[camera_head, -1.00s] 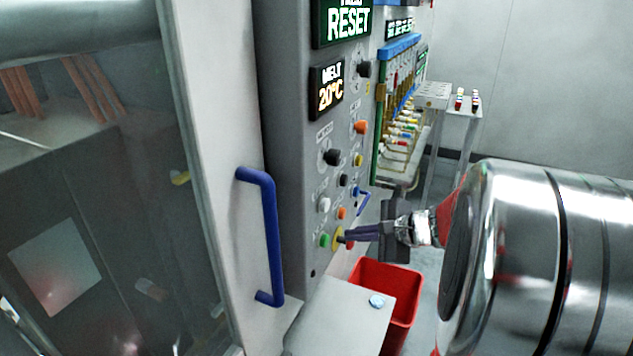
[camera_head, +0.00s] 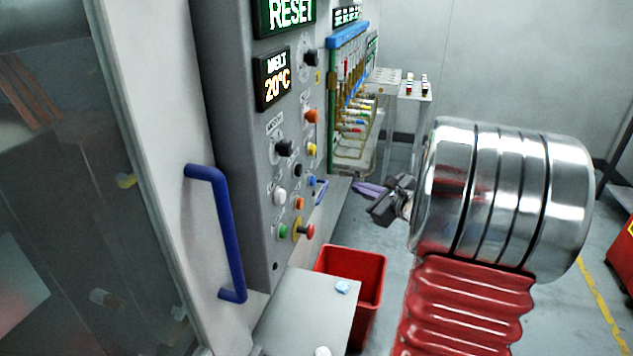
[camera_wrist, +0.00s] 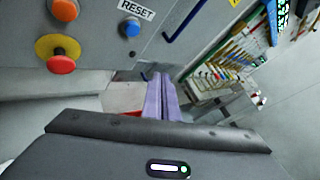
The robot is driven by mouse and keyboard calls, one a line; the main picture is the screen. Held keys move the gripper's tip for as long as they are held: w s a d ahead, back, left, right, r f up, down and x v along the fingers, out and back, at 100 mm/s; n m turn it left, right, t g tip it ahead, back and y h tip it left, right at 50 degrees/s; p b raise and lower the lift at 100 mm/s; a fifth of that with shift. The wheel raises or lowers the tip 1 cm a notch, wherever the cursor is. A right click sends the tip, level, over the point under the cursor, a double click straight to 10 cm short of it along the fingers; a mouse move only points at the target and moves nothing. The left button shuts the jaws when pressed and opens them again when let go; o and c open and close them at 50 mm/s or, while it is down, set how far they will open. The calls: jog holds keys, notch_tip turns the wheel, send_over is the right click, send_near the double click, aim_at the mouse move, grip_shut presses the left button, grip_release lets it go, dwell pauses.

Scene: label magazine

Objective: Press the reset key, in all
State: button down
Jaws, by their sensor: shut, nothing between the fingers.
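The reset key is a round blue button (camera_wrist: 131,27) below a white "RESET" label in the wrist view. In the head view it is a small blue knob (camera_head: 312,181) on the grey control panel (camera_head: 262,190). My gripper (camera_head: 357,187) is shut and empty, its purple fingers apart from the panel and to the right of the key. In the wrist view my fingertips (camera_wrist: 160,77) are below and to the right of the key, with a gap between. A green-lit display (camera_head: 291,13) at the panel's top reads "RESET".
A red mushroom button on a yellow collar (camera_wrist: 56,54) and an orange button (camera_wrist: 63,9) sit left of the key. A blue handle (camera_head: 228,235) juts from the door at left. A red bin (camera_head: 369,279) stands below. Floor to the right is mostly clear.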

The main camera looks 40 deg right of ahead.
jog(key=w+a, duration=0.5)
jog(key=w, duration=0.1)
jog(key=shift+w+a, duration=0.15)
jog(key=shift+w, duration=0.25)
jog(key=shift+w+a, duration=0.55)
jog(key=shift+w, duration=0.1)
dwell(3.1)
jog(key=shift+s+d, duration=0.55)
jog(key=shift+s, duration=0.2)
dwell(0.3)
jog(key=s+d, duration=0.1)
jog(key=s, duration=0.1)
jog(key=s+d, duration=0.2)
dwell(0.6)
dwell(0.8)
